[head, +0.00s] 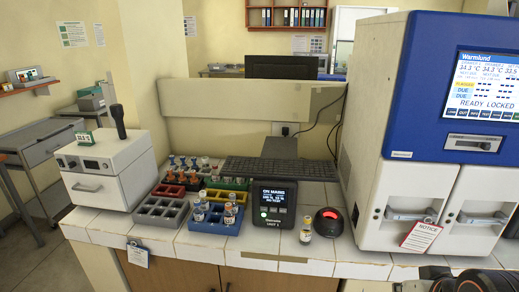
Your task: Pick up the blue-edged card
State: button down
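The blue-edged card (138,254) is a small white tag with a blue border. It hangs from a clip at the front edge of the white tiled counter (190,247), left of centre. It hangs free of any gripper. A dark part of my arm with an orange ring shows at the bottom right corner, far to the right of the card. My gripper's fingers do not show.
A red-edged notice tag (421,236) hangs on a door handle of the blue and white incubator (380,140). Coloured vial racks (161,211), a black display unit (277,205), a small vial (306,230) and a red-lit round device (328,223) stand on the counter.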

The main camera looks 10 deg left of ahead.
aim_at(137, 255)
jog(key=u, duration=1.7)
jog(key=i+z, duration=0.65)
jog(key=z, duration=0.25)
jog(key=j+u, duration=0.15)
jog(key=j, duration=0.15)
jog(key=l+z, duration=0.15)
jog(key=l, duration=0.2)
